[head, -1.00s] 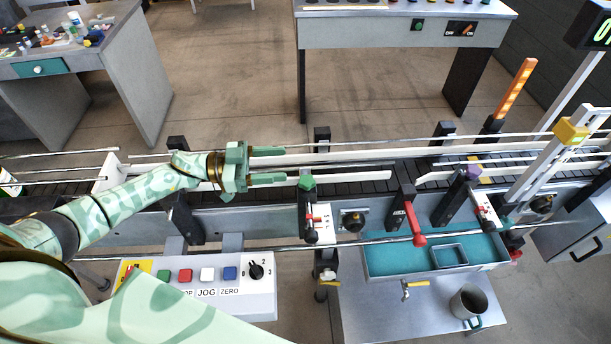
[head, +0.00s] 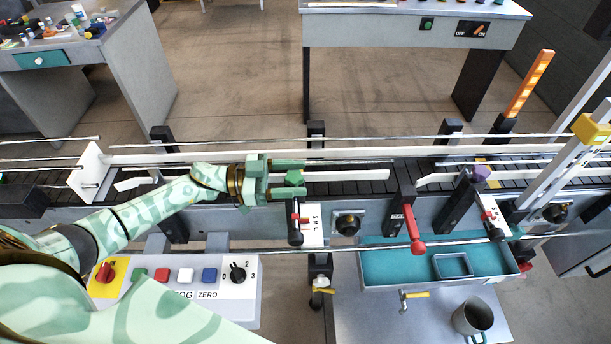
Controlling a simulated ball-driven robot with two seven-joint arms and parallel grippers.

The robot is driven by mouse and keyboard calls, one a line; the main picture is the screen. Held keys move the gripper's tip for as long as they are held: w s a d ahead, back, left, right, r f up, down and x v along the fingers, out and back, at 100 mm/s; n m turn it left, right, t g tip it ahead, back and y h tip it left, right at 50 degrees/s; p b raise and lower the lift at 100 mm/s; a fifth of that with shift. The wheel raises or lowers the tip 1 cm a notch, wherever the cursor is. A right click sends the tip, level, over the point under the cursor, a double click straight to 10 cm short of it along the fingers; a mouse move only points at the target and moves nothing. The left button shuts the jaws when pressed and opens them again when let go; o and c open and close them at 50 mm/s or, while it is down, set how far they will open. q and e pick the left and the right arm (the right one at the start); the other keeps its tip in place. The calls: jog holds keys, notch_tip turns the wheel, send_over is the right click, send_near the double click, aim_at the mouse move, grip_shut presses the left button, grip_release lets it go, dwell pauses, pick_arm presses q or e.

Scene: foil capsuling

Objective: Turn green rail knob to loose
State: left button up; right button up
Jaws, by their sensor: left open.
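The green rail knob (head: 295,179) sits on top of a dark post (head: 295,215) at the front rail of the conveyor. My left gripper (head: 289,180) comes in from the left with its two green fingers open, one on the far side and one on the near side of the knob. The knob shows between the fingertips; I cannot tell whether either finger touches it. A white scale plate (head: 313,232) with letters and a red pointer is beside the post. My right gripper is not in view.
A red-handled lever (head: 413,228) and a purple knob (head: 481,173) stand farther right along the conveyor. A control box (head: 215,300) with coloured buttons lies below my left arm. A teal tray (head: 390,262) and a metal mug (head: 473,317) are at front right.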

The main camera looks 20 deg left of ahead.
pick_arm(q)
jog(key=shift+w+d, duration=0.1)
jog(key=shift+d, duration=0.1)
jog(key=shift+c, duration=0.4)
jog(key=c, duration=0.9)
jog(key=shift+r+t+p, duration=0.1)
jog(key=shift+t+p, duration=0.2)
jog(key=shift+p, duration=0.15)
jog(key=n+t+y+p, duration=0.5)
jog(key=t+p, duration=0.1)
jog(key=p, duration=0.1)
jog(key=shift+r+p, duration=0.15)
jog(key=shift+p, duration=0.25)
jog(key=n+t+y+p, duration=0.1)
jog(key=n+t+y, duration=0.1)
jog(key=n+y, duration=0.1)
jog(key=shift+y+p, duration=0.35)
jog(key=shift+y, duration=0.05)
jog(key=shift+f+n+t+y, duration=0.25)
jog(key=shift+n+t+y, duration=0.25)
jog(key=shift+n+y, duration=0.55)
jog(key=shift+n+t+y, duration=0.3)
jog(key=shift+n+y, duration=0.65)
jog(key=shift+y, duration=1.1)
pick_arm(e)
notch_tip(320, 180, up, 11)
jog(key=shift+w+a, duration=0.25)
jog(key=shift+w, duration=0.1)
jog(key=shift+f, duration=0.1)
